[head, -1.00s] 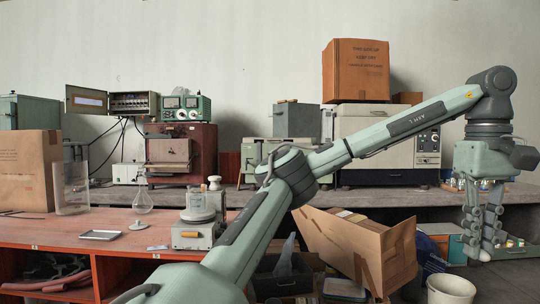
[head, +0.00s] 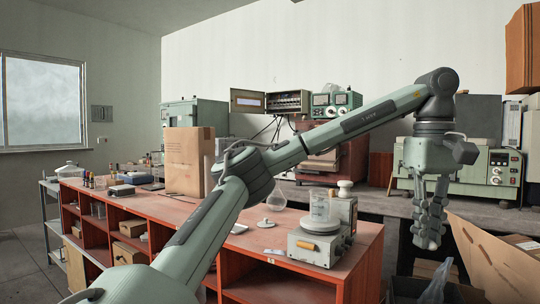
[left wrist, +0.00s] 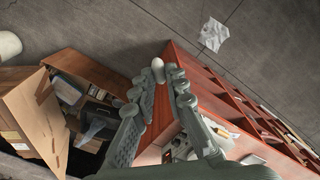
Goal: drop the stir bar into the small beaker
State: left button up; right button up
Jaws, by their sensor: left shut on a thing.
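My left gripper (head: 428,240) hangs over the area right of the red bench, fingers down. In the left wrist view its fingers (left wrist: 159,80) are closed on the white, rounded stir bar (left wrist: 158,66), which shows at the fingertips. In the head view I cannot make out the stir bar. A small clear glass beaker (head: 322,207) stands upright on a grey stirrer (head: 322,243) near the bench's right end. The gripper is to the right of this beaker and apart from it. My right gripper is not in view.
A round-bottomed flask (head: 277,196) and a white lid-like disc (head: 266,223) are left of the stirrer. An open cardboard box (head: 495,262) lies at lower right.

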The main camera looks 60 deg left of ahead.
aim_at(320, 218)
jog(key=i+j+u, duration=0.15)
jog(key=u, duration=0.25)
jog(key=i+u, duration=0.8)
jog(key=k, duration=0.15)
